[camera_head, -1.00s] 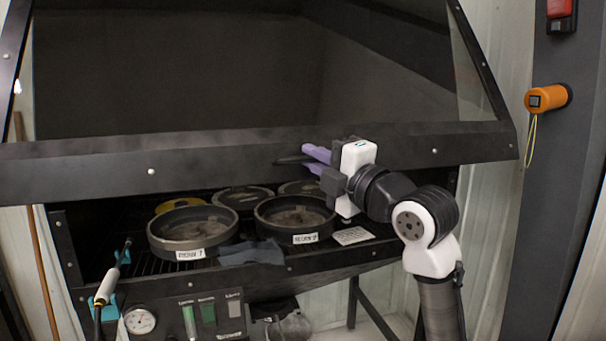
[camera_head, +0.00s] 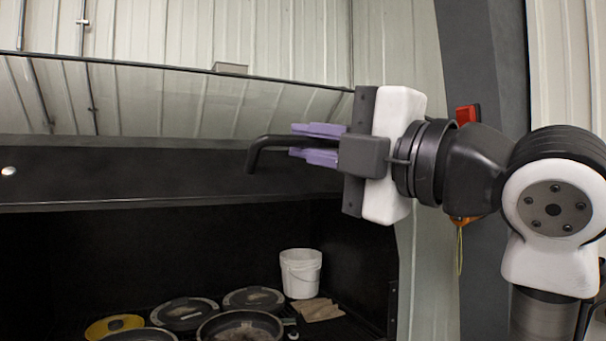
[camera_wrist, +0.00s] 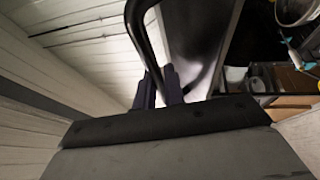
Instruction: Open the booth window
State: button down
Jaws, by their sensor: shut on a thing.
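The booth window shows as a wide dark lower frame (camera_head: 120,172) with clear glass above it, in the head view. It stands raised, with the booth interior open below. A black bent handle (camera_head: 262,150) sticks out from the frame's right part. My gripper (camera_head: 308,145), with purple fingers, is shut on this handle. The wrist view shows the handle (camera_wrist: 142,25) curving up from between the fingers (camera_wrist: 160,88). The fingers hide the gripped part of the handle.
Inside the booth are a white bucket (camera_head: 301,273), several round dark pans such as one at the front (camera_head: 240,328), a yellow ring (camera_head: 114,327) and a tan cloth or paper (camera_head: 318,309). A dark post (camera_head: 490,60) stands right of the booth, behind my arm.

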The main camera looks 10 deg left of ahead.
jog(key=shift+s+d+r, duration=0.15)
jog(key=shift+r, duration=0.45)
jog(key=c, duration=1.5)
grip_release()
jog(key=shift+f, duration=0.1)
